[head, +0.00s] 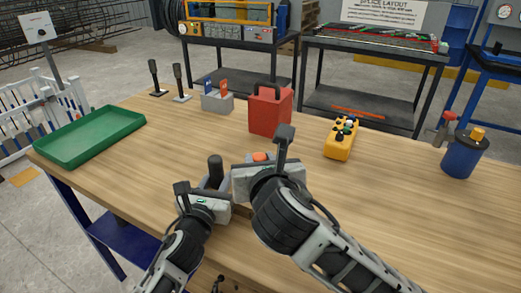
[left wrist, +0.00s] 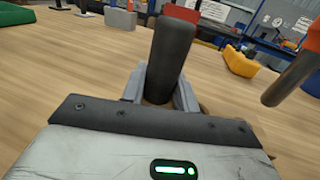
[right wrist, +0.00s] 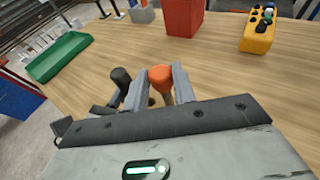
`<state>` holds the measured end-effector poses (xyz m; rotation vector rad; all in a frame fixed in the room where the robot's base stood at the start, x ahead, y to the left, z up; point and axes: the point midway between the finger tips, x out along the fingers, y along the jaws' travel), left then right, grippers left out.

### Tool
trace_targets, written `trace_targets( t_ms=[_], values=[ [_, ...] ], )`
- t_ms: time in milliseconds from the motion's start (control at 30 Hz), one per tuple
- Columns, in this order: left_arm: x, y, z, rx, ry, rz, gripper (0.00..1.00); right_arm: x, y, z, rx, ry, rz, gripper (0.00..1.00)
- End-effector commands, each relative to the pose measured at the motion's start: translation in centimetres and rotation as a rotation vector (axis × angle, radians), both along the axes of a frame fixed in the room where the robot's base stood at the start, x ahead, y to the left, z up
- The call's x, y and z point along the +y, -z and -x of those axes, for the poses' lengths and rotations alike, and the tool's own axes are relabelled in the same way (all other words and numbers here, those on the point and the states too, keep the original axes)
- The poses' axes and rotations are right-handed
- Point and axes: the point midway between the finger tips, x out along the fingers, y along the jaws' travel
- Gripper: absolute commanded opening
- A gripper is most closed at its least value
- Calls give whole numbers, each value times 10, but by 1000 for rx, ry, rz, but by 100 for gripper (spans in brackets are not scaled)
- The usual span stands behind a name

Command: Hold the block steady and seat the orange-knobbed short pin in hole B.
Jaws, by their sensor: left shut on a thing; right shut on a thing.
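My left gripper (head: 215,184) is shut on a black upright handle (head: 215,167), which stands between its fingers in the left wrist view (left wrist: 172,55). The block under the handle is mostly hidden by the grippers. My right gripper (head: 258,164) is shut on the orange-knobbed pin (head: 261,156), close to the right of the handle. The orange knob sits between the fingers in the right wrist view (right wrist: 160,75). A cylinder with an orange-brown upper part (left wrist: 300,70) hangs at the right of the left wrist view, apart from the handle. Hole B and the pin's tip cannot be made out.
A green tray (head: 90,137) lies at the left of the wooden table (head: 400,215). A red box (head: 270,112), a grey holder (head: 216,102) and a yellow control box (head: 342,140) stand behind the grippers. A blue canister (head: 463,158) is at right. The table's right front is clear.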

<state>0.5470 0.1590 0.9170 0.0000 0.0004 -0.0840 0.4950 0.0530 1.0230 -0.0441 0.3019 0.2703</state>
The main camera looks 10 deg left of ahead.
Motion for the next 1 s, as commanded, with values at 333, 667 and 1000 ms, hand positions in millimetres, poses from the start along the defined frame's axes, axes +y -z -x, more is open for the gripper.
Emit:
trace_targets(
  t_ms=[333,667,1000],
  values=[
    [1,0,0,1,-2,-1,0,0,21,0,-2,0,-1,0],
    [1,0,0,1,-1,-1,0,0,22,0,-2,-1,-1,0],
    [1,0,0,1,-1,-1,0,0,22,1,-3,-2,1,0]
  ],
)
